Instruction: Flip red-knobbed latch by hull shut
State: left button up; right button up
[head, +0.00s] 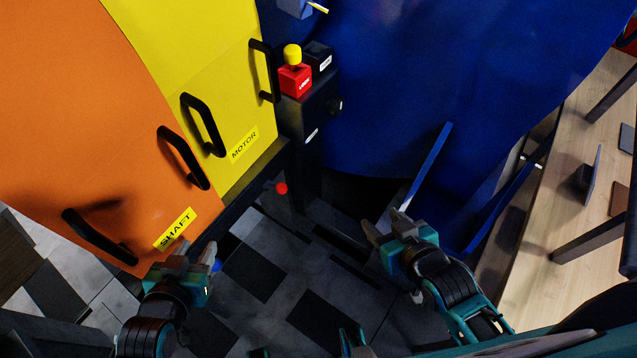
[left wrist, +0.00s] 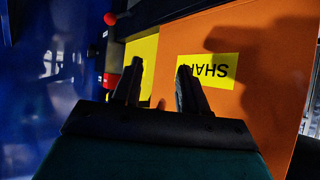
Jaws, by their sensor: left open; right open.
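The latch's red knob (head: 281,188) shows in the head view low at the frame's edge, between the yellow MOTOR panel (head: 215,90) and the blue hull (head: 400,80). It also shows near the top of the left wrist view (left wrist: 110,19). The latch's arm is too dark to make out. My left gripper (head: 198,250) is open and empty, below and left of the red knob, near the lower edge of the orange SHAFT panel (head: 100,120). My right gripper (head: 386,226) is open and empty, right of the knob and apart from it.
A blue knob (head: 216,265) sits just beside my left gripper. A red box with a yellow button (head: 294,78) is above the red knob. Black handles (head: 203,125) stick out from the panels. A wooden table (head: 575,200) is at right. Checkered floor lies below.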

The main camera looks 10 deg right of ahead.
aim_at(281, 188)
jog(key=j+z, duration=0.2)
jog(key=z, duration=0.3)
jog(key=k+j+z, duration=0.15)
jog(key=z, duration=0.3)
jog(key=k+j+z, duration=0.1)
jog(key=z, duration=0.4)
jog(key=u, duration=0.1)
